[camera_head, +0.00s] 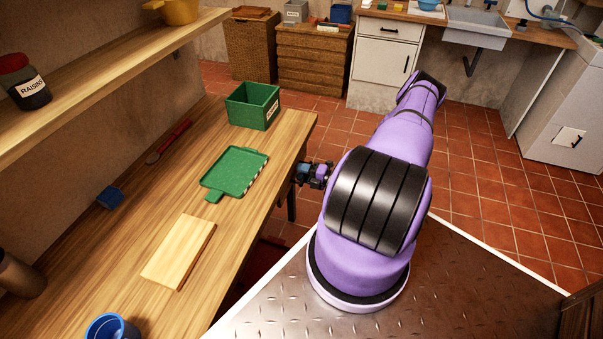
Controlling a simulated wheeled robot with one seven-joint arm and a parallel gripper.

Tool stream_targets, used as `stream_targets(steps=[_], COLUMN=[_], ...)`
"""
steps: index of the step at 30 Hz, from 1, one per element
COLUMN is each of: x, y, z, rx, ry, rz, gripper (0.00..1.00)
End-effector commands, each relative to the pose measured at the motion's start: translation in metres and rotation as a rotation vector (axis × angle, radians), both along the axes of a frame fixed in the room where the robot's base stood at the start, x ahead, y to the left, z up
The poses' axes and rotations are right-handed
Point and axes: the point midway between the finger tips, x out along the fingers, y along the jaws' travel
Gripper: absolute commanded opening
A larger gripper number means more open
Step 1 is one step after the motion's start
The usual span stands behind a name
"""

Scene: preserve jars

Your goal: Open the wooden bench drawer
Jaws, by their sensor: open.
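The wooden bench (215,225) runs along the left, with its front edge facing my arm. Its drawer front is not visible from this high angle, so I cannot tell whether the drawer is open or shut. My gripper (300,172) is small in view at the bench's front edge, to the right of the green board. It points left towards the bench front, just beyond the edge. Its fingers are dark and partly hard to make out. I see nothing held in it. Whether it touches a handle cannot be seen.
On the bench are a green box (253,106), a green board (235,172), a wooden board (179,251), a blue block (110,197), a red spoon (168,142) and a blue cup (111,328). A shelf (95,75) overhangs it, holding a raisins jar (27,88). Tiled floor (485,180) lies clear at right.

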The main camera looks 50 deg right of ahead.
Motion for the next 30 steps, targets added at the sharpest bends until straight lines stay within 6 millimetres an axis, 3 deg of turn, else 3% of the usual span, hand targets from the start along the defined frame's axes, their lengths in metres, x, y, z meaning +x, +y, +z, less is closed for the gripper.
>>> stream_targets(steps=[10, 15, 23, 30], x=[0.003, 0.003, 0.001, -0.022], y=[0.001, 0.001, 0.0, -0.01], z=[0.0, 0.0, 0.0, 0.0], rx=[0.0, 0.0, -0.001, 0.0], ry=[0.0, 0.0, 0.0, 0.001], rz=[0.0, 0.0, 0.0, -0.002], gripper=[0.4, 0.01, 0.0, 0.0])
